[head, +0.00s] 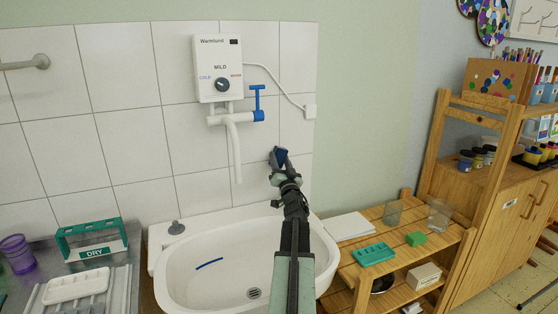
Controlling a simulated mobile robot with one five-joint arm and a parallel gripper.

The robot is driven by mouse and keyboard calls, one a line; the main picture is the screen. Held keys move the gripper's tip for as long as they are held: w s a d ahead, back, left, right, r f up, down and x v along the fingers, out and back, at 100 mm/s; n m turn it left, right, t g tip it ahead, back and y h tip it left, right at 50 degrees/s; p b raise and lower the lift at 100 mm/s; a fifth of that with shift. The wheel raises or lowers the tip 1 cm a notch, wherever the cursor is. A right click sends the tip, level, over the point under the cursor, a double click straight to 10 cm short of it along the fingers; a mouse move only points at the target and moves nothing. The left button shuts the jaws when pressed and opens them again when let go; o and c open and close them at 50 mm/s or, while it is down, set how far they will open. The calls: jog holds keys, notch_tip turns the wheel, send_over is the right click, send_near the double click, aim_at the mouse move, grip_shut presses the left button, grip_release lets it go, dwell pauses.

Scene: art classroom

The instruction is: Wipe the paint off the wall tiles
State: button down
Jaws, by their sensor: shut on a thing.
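The white wall tiles (130,137) fill the wall behind the sink. I see no clear paint mark on their visible part; the patch behind my gripper is hidden. My gripper (279,163) is raised over the right side of the sink, in front of the tiles and right of the tap spout. It is shut on a small dark blue thing (282,154), mostly hidden by the jaws; I cannot tell what it is. Whether it touches the tiles is also unclear.
A white water heater (218,68) with a blue-handled tap (258,104) hangs left of my gripper. The white sink (175,285) below has a blue streak (209,264). A green "DRY" rack (92,242) stands left. The wooden shelf (345,260) holds glasses and a teal tray (373,254).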

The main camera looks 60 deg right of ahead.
aim_at(293, 151)
jog(key=shift+s+d, duration=0.65)
jog(key=shift+d, duration=0.25)
jog(key=shift+s+d, duration=0.7)
jog(key=shift+d, duration=0.25)
jog(key=shift+s+d, duration=0.65)
jog(key=shift+d, duration=0.25)
jog(key=shift+w+a, duration=1.15)
jog(key=shift+a, duration=0.3)
jog(key=w+a, duration=0.4)
jog(key=a, duration=0.2)
jog(key=shift+s+a, duration=0.55)
jog(key=shift+s, duration=0.25)
jog(key=shift+s+a, duration=0.6)
jog(key=shift+s, duration=0.25)
jog(key=shift+s+a, duration=0.55)
jog(key=shift+s, duration=0.25)
